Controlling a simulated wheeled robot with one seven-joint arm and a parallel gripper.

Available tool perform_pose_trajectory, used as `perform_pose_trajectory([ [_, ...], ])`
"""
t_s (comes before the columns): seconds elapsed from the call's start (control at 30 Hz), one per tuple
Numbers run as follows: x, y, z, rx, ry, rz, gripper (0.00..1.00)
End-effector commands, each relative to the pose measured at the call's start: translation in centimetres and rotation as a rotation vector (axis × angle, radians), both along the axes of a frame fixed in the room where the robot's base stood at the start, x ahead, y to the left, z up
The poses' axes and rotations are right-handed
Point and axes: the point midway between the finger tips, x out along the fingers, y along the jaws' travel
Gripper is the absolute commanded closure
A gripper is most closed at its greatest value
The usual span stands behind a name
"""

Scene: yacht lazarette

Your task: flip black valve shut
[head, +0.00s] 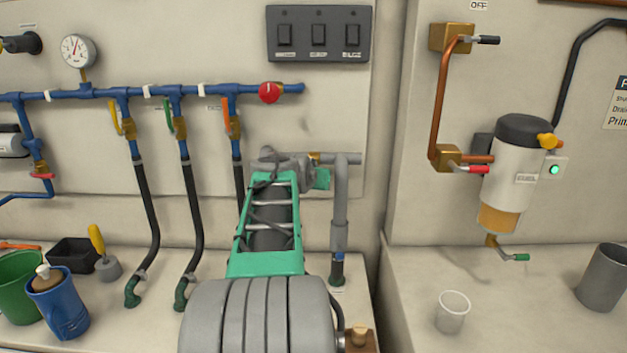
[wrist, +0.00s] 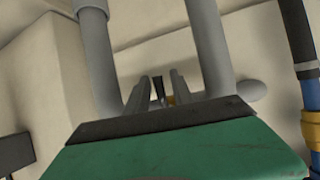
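My gripper (wrist: 159,88) appears in the wrist view with its two grey fingers apart. A dark, narrow piece, likely the black valve's handle (wrist: 158,88), shows between them with a gap on each side. I cannot tell its exact shape or whether a finger touches it. A bit of brass fitting (wrist: 172,99) shows beside the right finger. In the head view, my gripper is mostly hidden behind my green arm, in front of the grey pipe (head: 341,200). A brass piece (head: 315,158) shows at that pipe's horizontal run.
On the right wall are a black-handled brass valve (head: 452,38), a red-handled valve (head: 447,158) and a filter (head: 510,165). A cup (head: 452,311) stands on the right bench.

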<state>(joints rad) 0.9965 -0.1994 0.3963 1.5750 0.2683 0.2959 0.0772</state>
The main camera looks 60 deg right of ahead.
Motion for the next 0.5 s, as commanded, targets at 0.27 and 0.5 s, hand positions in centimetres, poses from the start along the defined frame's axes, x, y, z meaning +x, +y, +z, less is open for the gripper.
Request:
perform_pose_trajectory([
  [0.27,0.0,0.0,0.1,-0.001,0.000,0.000,0.66],
  [0.5,-0.8,2.8,1.7,-0.004,-0.003,0.001,0.66],
])
